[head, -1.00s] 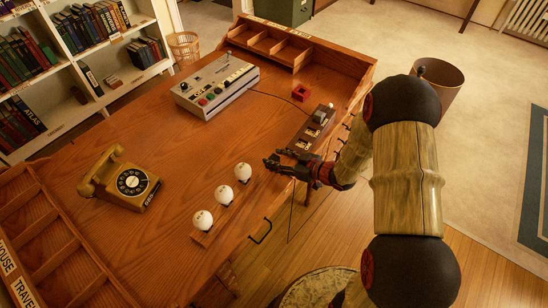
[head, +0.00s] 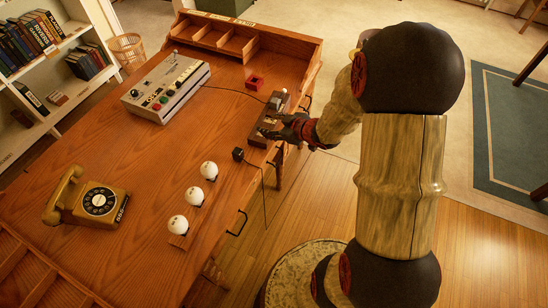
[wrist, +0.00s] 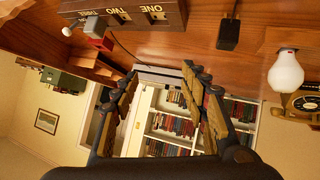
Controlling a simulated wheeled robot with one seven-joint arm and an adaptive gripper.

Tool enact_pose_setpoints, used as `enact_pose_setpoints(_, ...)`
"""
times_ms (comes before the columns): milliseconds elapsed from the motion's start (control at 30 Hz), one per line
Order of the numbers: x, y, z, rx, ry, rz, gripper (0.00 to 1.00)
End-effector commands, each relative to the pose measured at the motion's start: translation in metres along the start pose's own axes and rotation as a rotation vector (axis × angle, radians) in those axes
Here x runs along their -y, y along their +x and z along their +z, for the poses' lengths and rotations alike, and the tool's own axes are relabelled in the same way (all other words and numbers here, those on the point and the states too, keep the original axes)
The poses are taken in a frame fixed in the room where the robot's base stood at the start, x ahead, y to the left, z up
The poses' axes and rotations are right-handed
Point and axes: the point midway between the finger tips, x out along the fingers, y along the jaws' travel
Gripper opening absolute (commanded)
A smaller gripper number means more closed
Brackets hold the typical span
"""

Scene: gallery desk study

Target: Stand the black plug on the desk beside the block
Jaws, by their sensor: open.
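The black plug (head: 238,154) sits on the desk (head: 130,150) near its front edge, between the block and the white bulbs, apart from the block. It looks upright, and its dark cord runs over the desk edge. It also shows in the wrist view (wrist: 229,34). The brown block (head: 257,141) carries sockets; the block in the wrist view (wrist: 172,18) shows labels ONE, TWO and THREE. A grey plug (head: 276,103) is at the block's far end. In the wrist view my gripper (wrist: 161,76) is open and empty, clear of the black plug.
Several white bulbs (head: 191,197) stand in a row near the front edge. A red piece (head: 254,83) lies behind the block. A grey control box (head: 165,87) and a yellow telephone (head: 88,200) stand further left. Bare desk lies left of the black plug.

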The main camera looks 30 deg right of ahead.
Motion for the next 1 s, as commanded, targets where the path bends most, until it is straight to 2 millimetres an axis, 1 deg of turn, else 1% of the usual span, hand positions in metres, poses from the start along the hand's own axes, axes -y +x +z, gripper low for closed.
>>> enact_pose_setpoints(33, -0.015, -0.014, -0.025, 0.036, -0.018, 0.07, 0.45)
enact_pose_setpoints(67, -0.024, -0.023, -0.034, 0.065, -0.016, 0.113, 0.45)
enact_pose_setpoints(100, -0.033, -0.037, -0.046, 0.102, -0.006, 0.164, 0.45)
enact_pose_setpoints(167, -0.041, -0.06, -0.063, 0.153, 0.017, 0.232, 0.45)
enact_pose_setpoints(200, -0.042, -0.077, -0.073, 0.185, 0.04, 0.27, 0.45)
enact_pose_setpoints(267, -0.039, -0.105, -0.086, 0.229, 0.084, 0.314, 0.45)
enact_pose_setpoints(300, -0.033, -0.124, -0.093, 0.256, 0.117, 0.334, 0.45)
enact_pose_setpoints(367, -0.019, -0.152, -0.101, 0.296, 0.175, 0.351, 0.45)
enact_pose_setpoints(400, -0.006, -0.172, -0.105, 0.32, 0.215, 0.351, 0.45)
enact_pose_setpoints(433, 0.005, -0.185, -0.107, 0.337, 0.246, 0.345, 0.45)
enact_pose_setpoints(467, 0.018, -0.199, -0.108, 0.355, 0.276, 0.335, 0.45)
enact_pose_setpoints(500, 0.036, -0.216, -0.11, 0.376, 0.315, 0.315, 0.45)
enact_pose_setpoints(567, 0.064, -0.24, -0.109, 0.406, 0.366, 0.275, 0.45)
enact_pose_setpoints(600, 0.082, -0.254, -0.109, 0.425, 0.395, 0.244, 0.45)
enact_pose_setpoints(633, 0.095, -0.263, -0.108, 0.437, 0.413, 0.219, 0.45)
enact_pose_setpoints(700, 0.122, -0.281, -0.106, 0.462, 0.447, 0.166, 0.45)
enact_pose_setpoints(800, 0.148, -0.299, -0.103, 0.487, 0.474, 0.11, 0.45)
enact_pose_setpoints(900, 0.159, -0.307, -0.101, 0.501, 0.485, 0.082, 0.45)
enact_pose_setpoints(1000, 0.162, -0.308, -0.101, 0.505, 0.487, 0.077, 0.45)
